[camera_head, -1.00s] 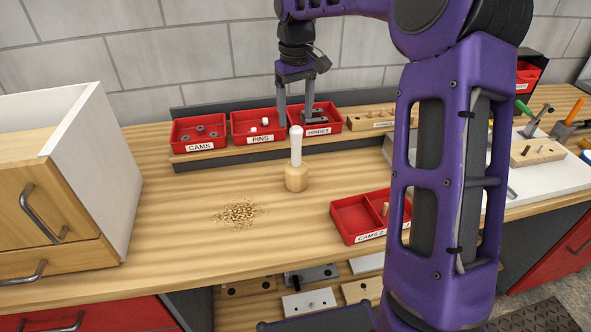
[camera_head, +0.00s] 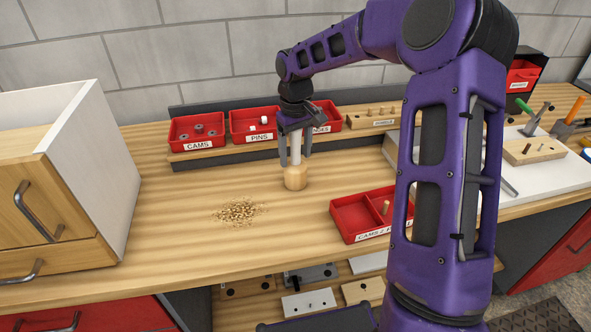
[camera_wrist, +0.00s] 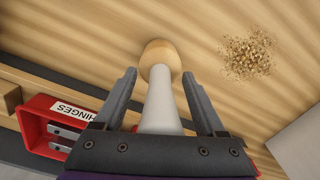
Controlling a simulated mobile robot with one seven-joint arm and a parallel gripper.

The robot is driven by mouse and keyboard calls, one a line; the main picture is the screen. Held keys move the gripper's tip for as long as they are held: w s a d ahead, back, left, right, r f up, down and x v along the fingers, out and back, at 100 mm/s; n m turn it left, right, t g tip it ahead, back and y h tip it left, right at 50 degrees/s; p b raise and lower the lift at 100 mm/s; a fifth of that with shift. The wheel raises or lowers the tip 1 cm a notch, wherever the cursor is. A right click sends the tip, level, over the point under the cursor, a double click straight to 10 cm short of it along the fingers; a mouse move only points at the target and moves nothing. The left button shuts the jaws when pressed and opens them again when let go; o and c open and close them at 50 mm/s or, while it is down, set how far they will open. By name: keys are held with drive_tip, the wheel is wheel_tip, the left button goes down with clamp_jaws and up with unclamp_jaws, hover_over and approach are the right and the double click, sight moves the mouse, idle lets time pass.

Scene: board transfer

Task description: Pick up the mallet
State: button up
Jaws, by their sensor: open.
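The mallet stands upright on the wooden bench, with its round wooden head (camera_head: 296,178) down and its white handle (camera_head: 296,150) up. In the wrist view the wooden head (camera_wrist: 160,58) is beyond the fingertips and the white handle (camera_wrist: 161,105) runs back between the fingers. My gripper (camera_head: 295,162) is lowered over the mallet from above. In the wrist view my gripper (camera_wrist: 160,78) is open, one finger on each side of the handle, with a gap on both sides. The top of the handle is hidden by my gripper's body.
Red bins of cams (camera_head: 196,131) and pins (camera_head: 252,125) and a partly hidden hinges bin (camera_wrist: 55,125) stand on a shelf behind. A red divided tray (camera_head: 352,222) is at front right. Wood shavings (camera_head: 240,212) lie left of the mallet. A white-sided cabinet (camera_head: 100,165) stands left.

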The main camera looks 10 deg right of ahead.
clamp_jaws()
idle(0.3)
drive_tip(key=shift+r, duration=0.15)
